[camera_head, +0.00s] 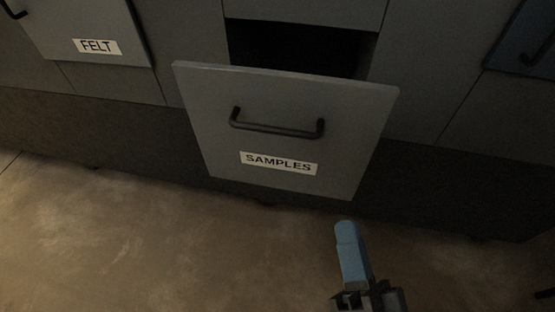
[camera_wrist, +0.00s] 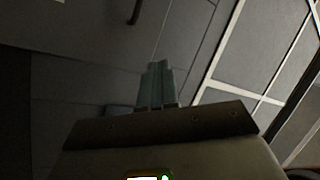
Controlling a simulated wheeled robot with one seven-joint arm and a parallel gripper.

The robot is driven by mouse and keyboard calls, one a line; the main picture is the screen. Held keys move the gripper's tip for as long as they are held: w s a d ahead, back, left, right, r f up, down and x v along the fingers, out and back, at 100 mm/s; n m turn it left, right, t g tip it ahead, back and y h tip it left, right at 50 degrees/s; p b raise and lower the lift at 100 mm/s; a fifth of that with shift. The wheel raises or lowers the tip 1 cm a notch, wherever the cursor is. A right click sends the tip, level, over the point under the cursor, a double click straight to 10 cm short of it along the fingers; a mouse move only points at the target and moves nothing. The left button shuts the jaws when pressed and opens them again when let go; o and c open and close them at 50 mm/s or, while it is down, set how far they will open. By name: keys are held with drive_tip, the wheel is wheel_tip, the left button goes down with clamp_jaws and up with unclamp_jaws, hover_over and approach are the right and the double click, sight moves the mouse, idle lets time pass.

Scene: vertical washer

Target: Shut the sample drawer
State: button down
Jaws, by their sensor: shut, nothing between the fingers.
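The sample drawer (camera_head: 290,95) has a grey front with a black bar handle (camera_head: 277,130) and a white label (camera_head: 278,163) reading SAMPLES. It stands pulled out from the cabinet, with a dark gap behind the top of its front. My gripper (camera_head: 346,228), with blue fingers, is shut and empty. In the head view it is below and right of the label, apart from the drawer front as far as I can see. The wrist view shows the fingers (camera_wrist: 157,68) together against dark grey panels; which panel is ahead of them I cannot tell.
A drawer front labelled FELT (camera_head: 96,47) is at the upper left, and it also seems to stand out a little. A dark bluish front (camera_head: 525,50) is at the upper right. The brown floor (camera_head: 150,240) is clear at the lower left.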

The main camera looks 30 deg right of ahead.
drive_tip(key=w+a+f+m+g+h+b, duration=0.1)
drive_tip(key=w+a+f+m+g+h, duration=0.25)
drive_tip(key=w+m, duration=0.35)
drive_tip(key=m+g+h+b, duration=0.1)
drive_tip(key=m+g, duration=0.2)
drive_tip(key=m, duration=0.2)
approach(281, 146)
drive_tip(key=p+x, duration=0.1)
drive_tip(key=x, duration=0.6)
drive_tip(key=shift+a+f, duration=0.1)
drive_tip(key=shift+f, duration=0.1)
drive_tip(key=shift+x, duration=0.8)
drive_tip(key=p+x, duration=0.1)
drive_tip(key=x, duration=1.9)
drive_tip(key=shift+d+r+p, duration=0.25)
drive_tip(key=shift+r+p, duration=0.05)
drive_tip(key=shift+p, duration=0.1)
drive_tip(key=shift+w+d+r, duration=0.1)
drive_tip(key=shift+w, duration=0.05)
